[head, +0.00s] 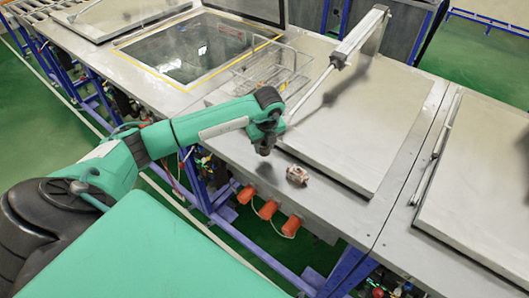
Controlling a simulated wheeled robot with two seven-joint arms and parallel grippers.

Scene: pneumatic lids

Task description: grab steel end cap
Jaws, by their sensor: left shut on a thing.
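A pneumatic cylinder (362,36) with a thin steel rod (312,96) slants down from the raised part at the upper right. The rod's lower end reaches my left gripper (283,122). My left gripper is shut on the steel end cap at that rod end, just above the metal table top. The end cap itself is mostly hidden by the dark gripper and wrist. My right gripper is not in view.
A small pale and brown fitting (297,175) sits on the table edge. Flat lids (350,140) and (485,190) lie at right. Orange cylinders (268,209) hang along the front edge.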

